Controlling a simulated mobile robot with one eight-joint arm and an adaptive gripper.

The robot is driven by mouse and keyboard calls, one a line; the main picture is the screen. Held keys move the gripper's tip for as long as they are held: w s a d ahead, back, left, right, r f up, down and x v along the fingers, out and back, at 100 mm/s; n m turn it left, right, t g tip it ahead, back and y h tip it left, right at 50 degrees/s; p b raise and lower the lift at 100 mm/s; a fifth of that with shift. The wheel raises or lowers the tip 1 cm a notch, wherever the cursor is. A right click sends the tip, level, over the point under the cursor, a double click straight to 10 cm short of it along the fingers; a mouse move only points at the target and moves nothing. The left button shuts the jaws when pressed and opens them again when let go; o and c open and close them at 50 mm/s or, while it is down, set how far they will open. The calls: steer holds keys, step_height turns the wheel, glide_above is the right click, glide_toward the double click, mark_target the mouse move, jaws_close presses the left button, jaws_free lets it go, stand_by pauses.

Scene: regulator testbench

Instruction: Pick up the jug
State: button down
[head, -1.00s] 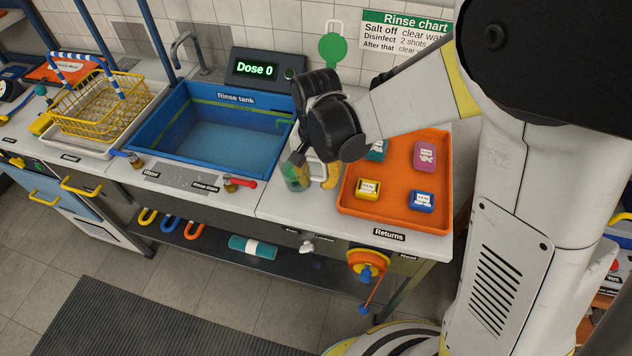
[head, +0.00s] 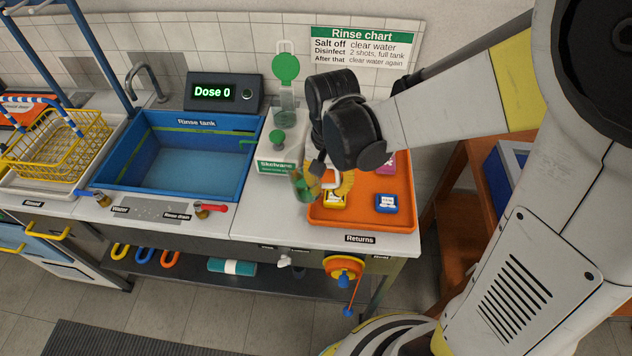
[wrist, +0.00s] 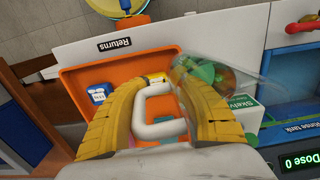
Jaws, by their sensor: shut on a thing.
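The jug (head: 303,186) is clear with a greenish tint and has a white handle. In the head view it overlaps the left edge of the orange tray and looks slightly tilted. My gripper (head: 335,180) is at its right side, on the handle. In the wrist view the white handle (wrist: 145,112) lies between the yellow fingers of my gripper (wrist: 155,120), and the clear jug body (wrist: 215,78) shows beyond the right finger. My gripper is shut on the jug. The exact finger contact is partly hidden.
The orange Returns tray (head: 360,222) holds small coloured packs, including a blue one (head: 387,203). A white Skelvane dispenser (head: 277,160) with a green knob stands behind the jug. The blue rinse tank (head: 190,200) is to the left.

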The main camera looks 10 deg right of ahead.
steer(key=shift+s+d+r, duration=0.25)
steer(key=shift+d+r, duration=0.15)
steer(key=shift+d, duration=0.15)
steer(key=shift+f, duration=0.1)
stand_by(2.6)
